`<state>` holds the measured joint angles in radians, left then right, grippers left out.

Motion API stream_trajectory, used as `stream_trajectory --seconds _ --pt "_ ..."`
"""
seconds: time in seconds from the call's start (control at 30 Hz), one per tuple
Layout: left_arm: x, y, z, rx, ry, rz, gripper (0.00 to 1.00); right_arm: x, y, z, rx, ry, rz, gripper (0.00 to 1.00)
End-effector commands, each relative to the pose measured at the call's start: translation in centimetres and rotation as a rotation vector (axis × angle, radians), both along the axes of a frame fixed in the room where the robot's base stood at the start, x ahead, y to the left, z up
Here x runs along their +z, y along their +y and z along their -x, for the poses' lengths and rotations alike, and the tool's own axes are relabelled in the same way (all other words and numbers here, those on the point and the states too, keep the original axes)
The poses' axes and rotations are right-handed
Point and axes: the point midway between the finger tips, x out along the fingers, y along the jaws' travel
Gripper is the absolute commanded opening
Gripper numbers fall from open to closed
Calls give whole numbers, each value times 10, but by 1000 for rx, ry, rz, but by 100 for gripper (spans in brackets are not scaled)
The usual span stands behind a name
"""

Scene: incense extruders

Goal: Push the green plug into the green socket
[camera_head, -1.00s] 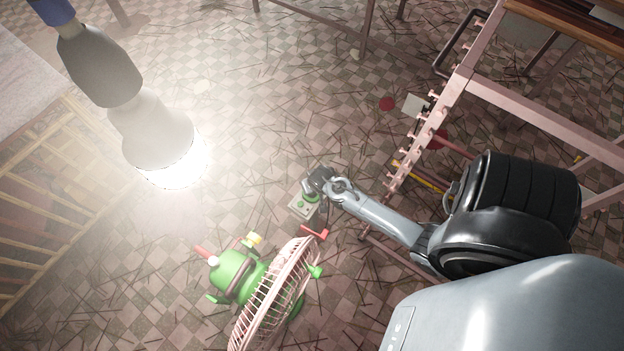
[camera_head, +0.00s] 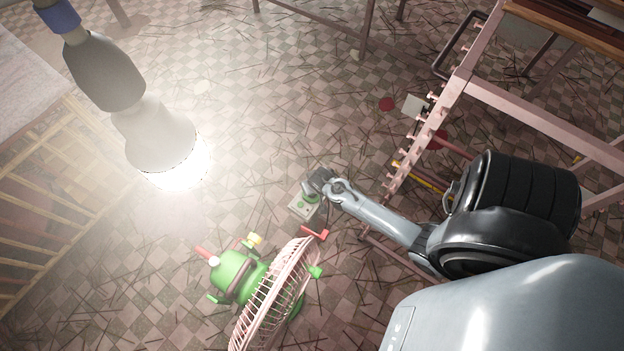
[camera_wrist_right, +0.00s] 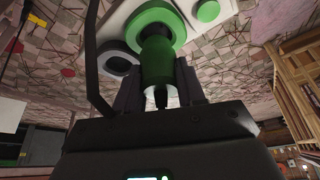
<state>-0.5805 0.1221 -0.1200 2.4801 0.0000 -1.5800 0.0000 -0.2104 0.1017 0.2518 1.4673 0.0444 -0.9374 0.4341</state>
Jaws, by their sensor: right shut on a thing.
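The green plug (camera_wrist_right: 158,68) is a green cylinder with a narrower front part, held between the dark fingers of my right gripper (camera_wrist_right: 160,90). Its front end is at the green socket (camera_wrist_right: 140,18), a green ring on a pale panel. The plug covers much of the ring, so I cannot tell how deep it sits. In the head view my right gripper (camera_head: 314,184) is right at the pale socket box (camera_head: 304,207), with the plug mostly hidden. My left gripper is not in view.
A grey-and-black round socket (camera_wrist_right: 118,62) and a green button (camera_wrist_right: 208,10) sit beside the green socket. A pink fan cage (camera_head: 272,290) and a green machine (camera_head: 236,274) stand near the box. A pink pegged frame (camera_head: 430,125) stands to the right.

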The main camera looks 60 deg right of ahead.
Motion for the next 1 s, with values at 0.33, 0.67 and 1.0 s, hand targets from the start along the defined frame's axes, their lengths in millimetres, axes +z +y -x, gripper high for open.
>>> stream_trajectory --seconds 0.33,0.67,1.0 --pt "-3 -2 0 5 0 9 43 -8 0 0 0 1 -1 9" --pt "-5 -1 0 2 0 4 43 -14 0 0 0 1 -1 9" --pt "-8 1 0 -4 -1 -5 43 -21 0 0 0 0 0 9"
